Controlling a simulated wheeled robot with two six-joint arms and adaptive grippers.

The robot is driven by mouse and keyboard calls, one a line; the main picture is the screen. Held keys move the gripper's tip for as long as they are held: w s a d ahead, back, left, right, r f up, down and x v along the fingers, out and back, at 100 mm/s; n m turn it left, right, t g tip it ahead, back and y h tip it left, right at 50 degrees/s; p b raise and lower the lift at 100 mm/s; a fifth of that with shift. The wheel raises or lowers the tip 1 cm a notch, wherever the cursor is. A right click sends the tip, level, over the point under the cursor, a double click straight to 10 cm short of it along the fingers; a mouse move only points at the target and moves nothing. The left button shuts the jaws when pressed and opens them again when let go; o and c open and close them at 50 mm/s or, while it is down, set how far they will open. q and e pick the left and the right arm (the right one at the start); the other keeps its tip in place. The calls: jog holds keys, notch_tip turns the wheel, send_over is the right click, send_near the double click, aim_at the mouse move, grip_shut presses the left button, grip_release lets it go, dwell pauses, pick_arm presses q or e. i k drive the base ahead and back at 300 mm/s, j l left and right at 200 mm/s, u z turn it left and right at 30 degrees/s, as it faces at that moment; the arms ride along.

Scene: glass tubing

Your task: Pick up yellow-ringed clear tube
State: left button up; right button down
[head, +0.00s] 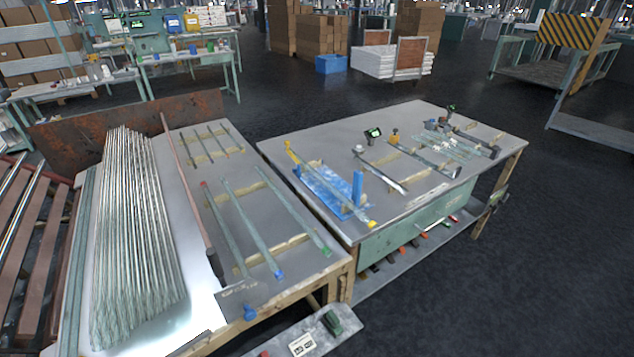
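A clear tube (335,190) with a yellow ring (371,223) at its near end lies slantwise along a blue fixture (327,196) on the right table. Its far end is near a yellow piece (291,150); I cannot tell whether that piece is part of the tube. On the left table, other clear tubes rest on wooden strips: one has a red end (204,184), one a blue end (280,273) and one a green end (327,252). Neither of my grippers shows in the head view.
A large bundle of tubes (130,230) and a long reddish rod (185,190) cover much of the left table. The right table (415,112) also holds more tubes, wooden strips and small devices (373,134). A narrow gap separates the tables. Dark floor (530,270) is clear at right.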

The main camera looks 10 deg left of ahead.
aim_at(369, 221)
jog(key=i+l, duration=0.35)
jog(key=l, duration=0.15)
jog(key=i+l, duration=0.35)
jog(key=l+u, duration=0.1)
jog(key=u, duration=1.7)
